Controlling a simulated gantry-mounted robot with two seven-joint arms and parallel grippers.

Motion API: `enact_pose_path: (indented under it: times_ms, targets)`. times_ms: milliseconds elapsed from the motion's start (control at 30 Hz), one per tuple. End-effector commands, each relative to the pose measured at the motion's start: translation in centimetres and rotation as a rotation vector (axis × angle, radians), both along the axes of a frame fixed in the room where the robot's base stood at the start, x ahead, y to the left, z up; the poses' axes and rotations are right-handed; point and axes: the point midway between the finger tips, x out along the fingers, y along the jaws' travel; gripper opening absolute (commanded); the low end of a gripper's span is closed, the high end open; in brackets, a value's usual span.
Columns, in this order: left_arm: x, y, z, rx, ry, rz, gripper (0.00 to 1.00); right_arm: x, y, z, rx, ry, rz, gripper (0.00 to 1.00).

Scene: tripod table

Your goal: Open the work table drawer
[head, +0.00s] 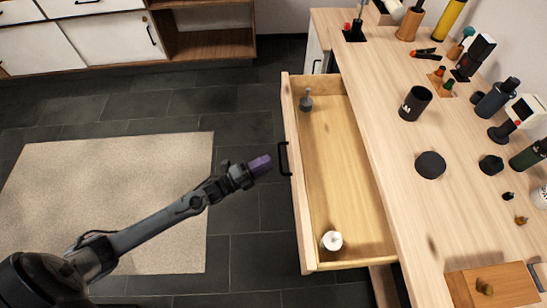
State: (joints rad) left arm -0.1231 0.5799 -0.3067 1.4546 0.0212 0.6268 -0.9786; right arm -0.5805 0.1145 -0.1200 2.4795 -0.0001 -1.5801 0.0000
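The work table drawer (340,140) stands open, pulled out to the left of the work table (385,95). Its black handle (284,158) is on the middle of its left-facing front. Inside the drawer are a small grey item (306,101) near the far end and a white-topped item (332,240) near the close end. My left gripper (262,165), with purple fingertips, is just left of the handle, with a small gap seeming to part them. Its fingertips show as one block, so I cannot tell whether they are open. My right gripper is out of view.
A black cup (415,103), a black round item (430,165) and several tools and bottles stand on the tabletop. White cabinets (110,45) line the back left. Dark floor tiles and a beige rug (110,190) leave free room left of the drawer.

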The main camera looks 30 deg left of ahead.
Motion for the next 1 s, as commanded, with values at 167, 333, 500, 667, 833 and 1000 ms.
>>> enact_pose_path:
  times_ms: [167,333,500,667,833,1000]
  targets:
    - [-2.7,1.5,-0.4,0.000,0.002,-0.001,0.37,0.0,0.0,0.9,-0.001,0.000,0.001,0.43]
    - [-4.4,2.4,-0.8,-0.001,0.002,-0.001,0.37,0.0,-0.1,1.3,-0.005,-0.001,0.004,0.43]
    - [-5.2,2.8,-0.9,-0.001,-0.001,-0.002,0.37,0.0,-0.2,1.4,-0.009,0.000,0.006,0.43]
    - [-5.3,2.9,-1.0,0.000,-0.001,-0.002,0.37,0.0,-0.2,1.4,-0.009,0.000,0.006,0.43]
    - [-5.3,2.9,-1.0,0.000,-0.001,-0.002,0.37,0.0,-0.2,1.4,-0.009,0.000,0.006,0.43]
    - [-5.4,2.9,-0.9,-0.001,0.003,-0.001,0.37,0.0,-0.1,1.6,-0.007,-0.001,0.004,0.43]
